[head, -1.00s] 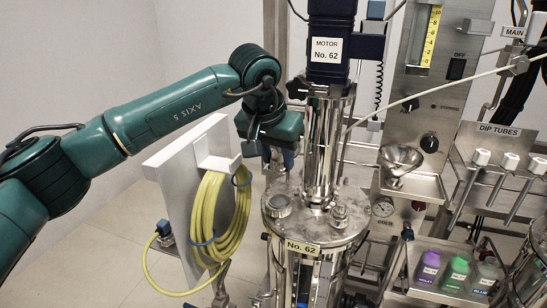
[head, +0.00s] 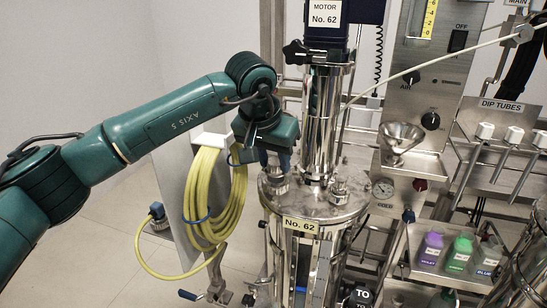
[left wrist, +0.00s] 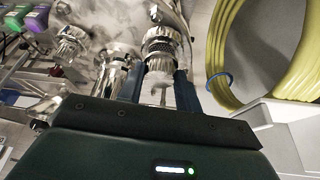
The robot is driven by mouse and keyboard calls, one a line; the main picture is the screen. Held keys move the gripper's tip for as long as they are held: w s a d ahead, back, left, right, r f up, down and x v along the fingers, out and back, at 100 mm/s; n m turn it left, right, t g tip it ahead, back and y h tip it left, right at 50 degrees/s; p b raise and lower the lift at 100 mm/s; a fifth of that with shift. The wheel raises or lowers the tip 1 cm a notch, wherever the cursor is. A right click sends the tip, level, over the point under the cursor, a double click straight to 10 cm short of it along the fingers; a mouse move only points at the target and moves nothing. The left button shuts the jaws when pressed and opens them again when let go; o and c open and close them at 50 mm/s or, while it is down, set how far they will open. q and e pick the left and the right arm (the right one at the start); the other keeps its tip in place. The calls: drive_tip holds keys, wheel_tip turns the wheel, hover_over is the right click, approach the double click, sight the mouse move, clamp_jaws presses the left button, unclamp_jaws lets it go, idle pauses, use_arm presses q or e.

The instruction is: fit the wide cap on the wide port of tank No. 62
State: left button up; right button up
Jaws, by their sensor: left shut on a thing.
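Tank No. 62 (head: 340,212) is a steel vessel with a round lid and a "No. 62" plate. My left gripper (head: 278,168) points down over the lid's left side, where the wide port stood open earlier. It is shut on a shiny metal cap, the wide cap (head: 277,182), at the port. In the left wrist view the two blue fingers (left wrist: 161,88) stand either side of the cap (left wrist: 157,84), with a knurled metal collar (left wrist: 163,45) just beyond. The port's mouth is hidden, and I cannot tell whether the cap is seated. My right gripper is not in view.
The motor column (head: 325,115) rises from the lid close right of my gripper. A smaller fitting (head: 339,192) stands on the lid. A yellow hose coil (head: 222,195) hangs at the left. A steel funnel (head: 401,138) and bottle rack (head: 440,275) are at the right.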

use_arm(q)
drive_tip(key=shift+f+b, duration=0.5)
drive_tip(key=shift+f, duration=0.3)
idle(0.4)
idle(0.5)
drive_tip(key=o, duration=1.6)
drive_tip(key=shift+r+p, duration=2.95)
drive_tip(key=shift+r, duration=1.1)
drive_tip(key=shift+f, duration=0.15)
